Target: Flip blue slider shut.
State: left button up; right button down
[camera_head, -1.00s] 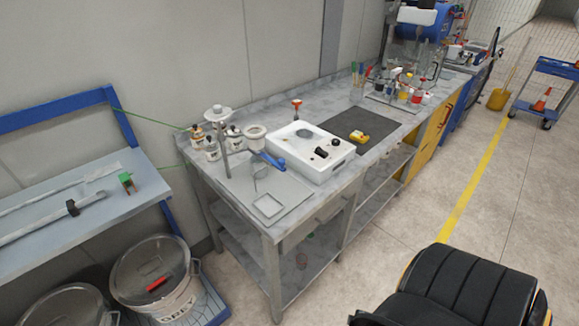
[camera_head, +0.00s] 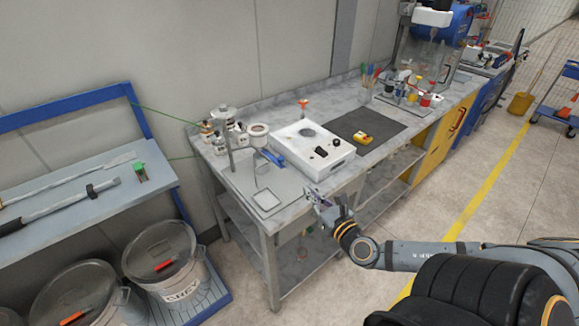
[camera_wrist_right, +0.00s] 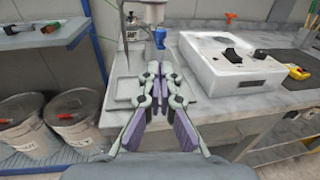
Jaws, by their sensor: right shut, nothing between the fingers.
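The blue slider (camera_head: 272,157) is a short blue bar on a stand at the left end of the bench, beside a round white-rimmed part (camera_head: 258,130). It also shows in the right wrist view (camera_wrist_right: 160,39), pointing down just beyond the fingertips. My right gripper (camera_head: 313,198) is at the bench's front edge, to the lower right of the slider and apart from it. In the right wrist view the fingers (camera_wrist_right: 160,72) are together and empty. My left gripper is not in view.
A white box device (camera_head: 322,167) with black knobs stands right of the slider. A square tray (camera_head: 266,200) lies in front of it. Small bottles (camera_head: 208,129) stand behind at the left. A dark mat (camera_head: 368,124) holds a yellow device (camera_head: 363,138).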

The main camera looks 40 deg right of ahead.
jog(key=b, duration=0.3)
send_near(282, 161)
jog(key=w+p, duration=0.1)
jog(key=w, duration=0.2)
jog(key=w+p, duration=0.1)
jog(key=w, duration=0.2)
jog(key=shift+d+r, duration=0.15)
jog(key=shift+d, duration=0.1)
jog(key=shift+w+f+p, duration=0.3)
jog(key=shift+w, duration=0.15)
